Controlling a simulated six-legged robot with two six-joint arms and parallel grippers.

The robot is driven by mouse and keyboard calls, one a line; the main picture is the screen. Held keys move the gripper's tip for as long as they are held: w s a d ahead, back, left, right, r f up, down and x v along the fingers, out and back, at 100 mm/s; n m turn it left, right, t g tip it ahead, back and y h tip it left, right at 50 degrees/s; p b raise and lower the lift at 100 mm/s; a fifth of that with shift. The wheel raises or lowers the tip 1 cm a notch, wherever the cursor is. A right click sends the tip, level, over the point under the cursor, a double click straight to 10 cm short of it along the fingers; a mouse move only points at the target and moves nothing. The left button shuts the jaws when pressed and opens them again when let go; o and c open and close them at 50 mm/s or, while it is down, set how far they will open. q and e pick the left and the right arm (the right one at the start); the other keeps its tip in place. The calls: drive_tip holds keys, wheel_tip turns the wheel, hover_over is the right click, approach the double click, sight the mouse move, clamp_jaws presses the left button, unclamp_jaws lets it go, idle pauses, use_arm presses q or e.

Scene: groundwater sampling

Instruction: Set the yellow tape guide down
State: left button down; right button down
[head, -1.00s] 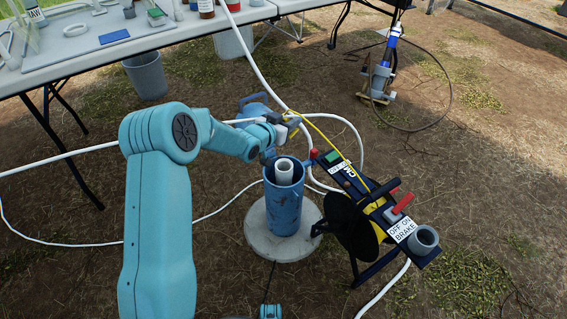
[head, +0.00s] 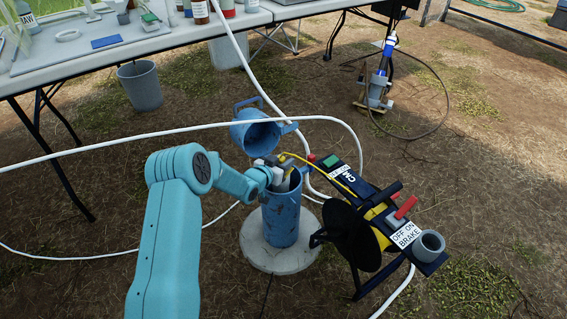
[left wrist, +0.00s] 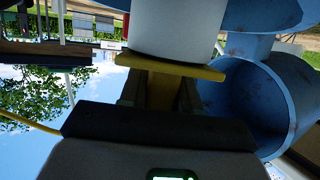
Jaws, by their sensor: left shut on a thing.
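My left gripper (head: 284,174) is over the mouth of the blue well casing (head: 281,218), shut on the yellow tape guide. In the left wrist view the yellow tape guide (left wrist: 170,68) lies across the end of the white inner pipe (left wrist: 172,32), with the blue casing (left wrist: 245,100) beside it. I cannot tell whether the guide rests on the pipe. In the head view the gripper mostly hides the guide and pipe. A yellow tape (head: 325,167) runs from there to the black tape reel (head: 355,230). My right gripper is not in view.
The blue hinged lid (head: 256,135) stands open behind the casing. A round concrete pad (head: 255,245) surrounds its base. White hoses (head: 215,124) cross behind my arm. A table (head: 150,45) and a grey bucket (head: 140,85) are at the back left.

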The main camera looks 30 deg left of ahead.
use_arm(q)
drive_tip(key=shift+f, duration=0.2)
drive_tip(key=c, duration=0.8)
unclamp_jaws()
drive_tip(key=shift+r, duration=0.1)
